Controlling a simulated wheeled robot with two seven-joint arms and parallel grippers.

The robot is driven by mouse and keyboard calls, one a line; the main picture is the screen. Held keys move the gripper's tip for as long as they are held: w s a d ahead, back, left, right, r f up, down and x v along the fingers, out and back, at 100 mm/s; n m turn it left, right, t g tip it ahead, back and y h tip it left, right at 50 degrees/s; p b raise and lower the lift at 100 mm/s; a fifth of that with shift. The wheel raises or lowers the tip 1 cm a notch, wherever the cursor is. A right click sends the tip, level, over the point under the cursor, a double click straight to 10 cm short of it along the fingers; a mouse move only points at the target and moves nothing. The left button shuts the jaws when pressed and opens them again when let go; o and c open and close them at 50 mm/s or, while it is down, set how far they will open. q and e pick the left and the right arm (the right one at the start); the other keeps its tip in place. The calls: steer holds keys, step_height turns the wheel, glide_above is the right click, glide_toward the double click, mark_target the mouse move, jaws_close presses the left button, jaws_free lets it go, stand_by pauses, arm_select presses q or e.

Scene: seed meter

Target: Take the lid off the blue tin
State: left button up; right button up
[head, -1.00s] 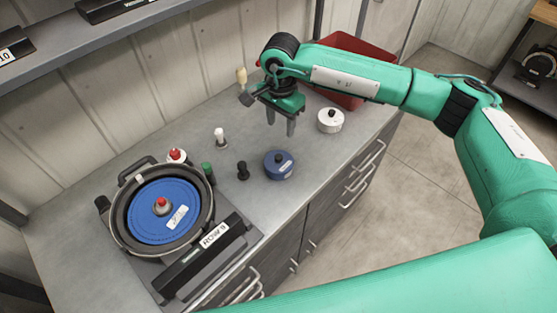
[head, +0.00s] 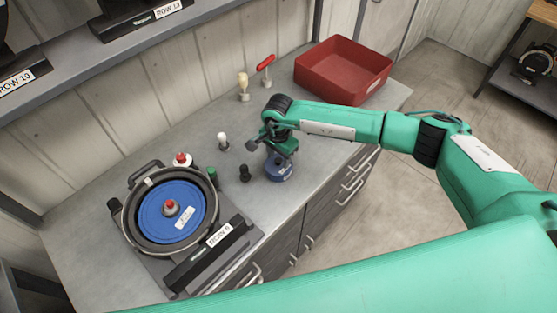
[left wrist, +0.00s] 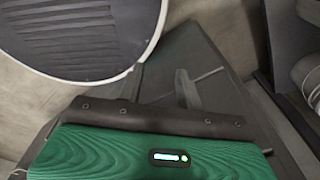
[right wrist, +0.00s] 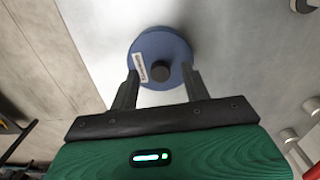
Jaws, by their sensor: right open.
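The blue tin (head: 279,172) stands on the grey counter, partly covered by my right gripper in the head view. In the right wrist view the tin (right wrist: 150,45) shows from above, with a blue lid, a dark round knob (right wrist: 161,71) and a small white label. My right gripper (head: 283,157) is right above the tin, pointing down. In the right wrist view this gripper (right wrist: 160,76) is open, its fingers on either side of the knob with nothing between them gripped. Contact with the lid cannot be told.
A seed meter with a blue disc (head: 169,212) sits at left on the counter. A black knob-shaped piece (head: 245,173), a green-topped piece (head: 213,177) and a white-topped piece (head: 223,141) stand near the tin. A red bin (head: 344,68) is at the back right.

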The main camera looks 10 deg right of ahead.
steer(key=shift+f, duration=0.3)
jaws_close()
steer(key=shift+r, duration=0.1)
